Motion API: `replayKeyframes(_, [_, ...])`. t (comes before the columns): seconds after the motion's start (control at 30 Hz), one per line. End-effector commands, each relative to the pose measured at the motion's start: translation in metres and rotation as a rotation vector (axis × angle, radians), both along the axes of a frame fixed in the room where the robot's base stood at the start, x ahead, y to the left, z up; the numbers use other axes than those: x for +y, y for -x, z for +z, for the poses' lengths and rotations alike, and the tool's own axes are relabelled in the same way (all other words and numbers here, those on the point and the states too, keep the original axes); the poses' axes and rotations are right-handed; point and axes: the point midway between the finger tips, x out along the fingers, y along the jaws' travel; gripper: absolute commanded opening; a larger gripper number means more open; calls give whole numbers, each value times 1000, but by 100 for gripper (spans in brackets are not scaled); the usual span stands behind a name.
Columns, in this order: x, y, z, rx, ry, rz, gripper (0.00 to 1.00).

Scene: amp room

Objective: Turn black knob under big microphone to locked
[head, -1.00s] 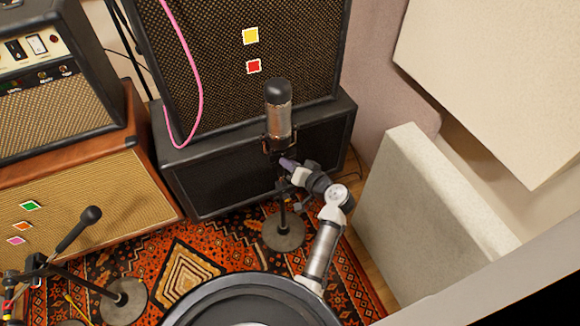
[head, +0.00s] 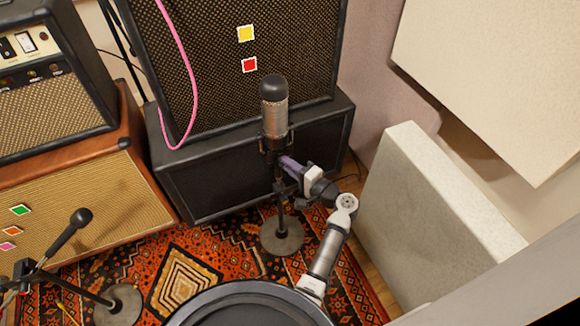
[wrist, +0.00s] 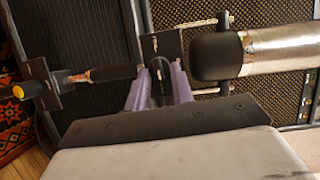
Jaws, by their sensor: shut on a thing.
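The big microphone (head: 275,108), silver with a black top, stands upright on a round-based stand (head: 282,236) before the dark amplifier. In the wrist view the microphone (wrist: 275,55) lies sideways at the right. My gripper (head: 284,163) reaches in from the right, just under the microphone. In the wrist view its two purple fingers (wrist: 158,84) are closed around a small dark piece, the black knob (wrist: 158,90), beside a black bracket plate (wrist: 161,46). The fingers hide much of the knob, and I cannot read its locked or unlocked position.
A tall speaker cabinet (head: 225,100) stands on a black box (head: 215,180) behind the stand. A smaller microphone (head: 68,232) is at the lower left, near a tan amplifier (head: 100,195). A pale panel (head: 435,205) leans at the right. Patterned rug (head: 185,270) covers the floor.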

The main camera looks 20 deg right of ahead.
Motion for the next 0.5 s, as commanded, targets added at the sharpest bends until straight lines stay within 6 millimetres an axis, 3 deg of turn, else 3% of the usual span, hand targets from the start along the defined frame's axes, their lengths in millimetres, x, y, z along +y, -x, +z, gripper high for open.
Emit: replayKeyframes(0.5, [0, -2, 1, -1, -72, -1, 1])
